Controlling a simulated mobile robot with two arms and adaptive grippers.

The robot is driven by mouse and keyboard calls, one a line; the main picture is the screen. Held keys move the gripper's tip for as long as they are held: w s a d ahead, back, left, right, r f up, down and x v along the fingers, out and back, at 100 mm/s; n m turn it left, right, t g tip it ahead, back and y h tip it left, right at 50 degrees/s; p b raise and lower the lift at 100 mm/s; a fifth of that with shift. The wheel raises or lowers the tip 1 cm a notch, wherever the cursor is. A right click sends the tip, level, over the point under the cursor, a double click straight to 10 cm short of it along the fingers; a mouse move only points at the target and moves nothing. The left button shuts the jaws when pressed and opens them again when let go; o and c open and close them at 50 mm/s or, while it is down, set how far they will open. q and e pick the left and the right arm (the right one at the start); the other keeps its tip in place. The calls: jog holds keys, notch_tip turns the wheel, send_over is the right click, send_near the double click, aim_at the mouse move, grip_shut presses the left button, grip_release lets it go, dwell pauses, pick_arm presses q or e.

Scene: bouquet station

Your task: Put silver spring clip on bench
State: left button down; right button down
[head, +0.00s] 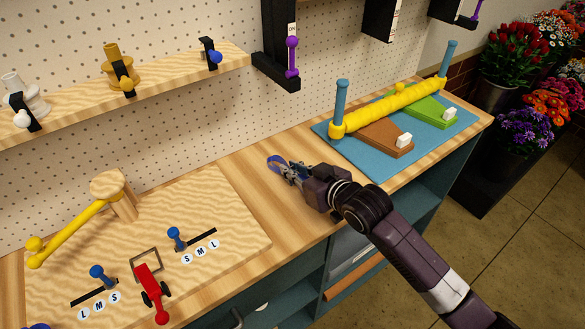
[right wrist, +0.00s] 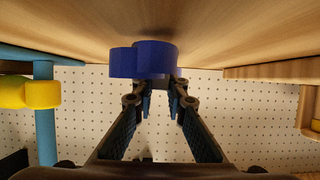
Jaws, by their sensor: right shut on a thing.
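My right gripper (head: 284,168) is low over the bare bench (head: 240,160), between the wooden board and the blue mat. It is shut on a small blue piece (head: 273,162) at its fingertips. In the right wrist view the blue piece (right wrist: 143,60) has two rounded lobes and sits at the finger ends, close to the wood. I cannot tell whether it touches the bench. I see no clearly silver clip; any silver part of the held piece is hidden or too small to tell. My left gripper is not in view.
The wooden board (head: 225,225) with a yellow lever (head: 75,230), blue knobs and a red lever (head: 150,290) lies left. The blue mat (head: 325,132) with a yellow roller (head: 390,107) lies right. A shelf (head: 75,105) and black brackets (head: 275,70) stand behind.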

jog(key=c, duration=2.4)
grip_release()
jog(key=shift+f, duration=0.15)
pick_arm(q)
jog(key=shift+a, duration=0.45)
pick_arm(e)
jog(key=o, duration=0.5)
jog(key=shift+c, duration=0.2)
jog(key=shift+r, duration=0.25)
jog(key=shift+s+d, duration=0.2)
jog(key=shift+s, duration=0.05)
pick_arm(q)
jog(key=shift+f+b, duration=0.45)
pick_arm(e)
jog(key=v, duration=1.1)
jog(key=shift+s+d, duration=0.1)
jog(key=shift+s, duration=0.05)
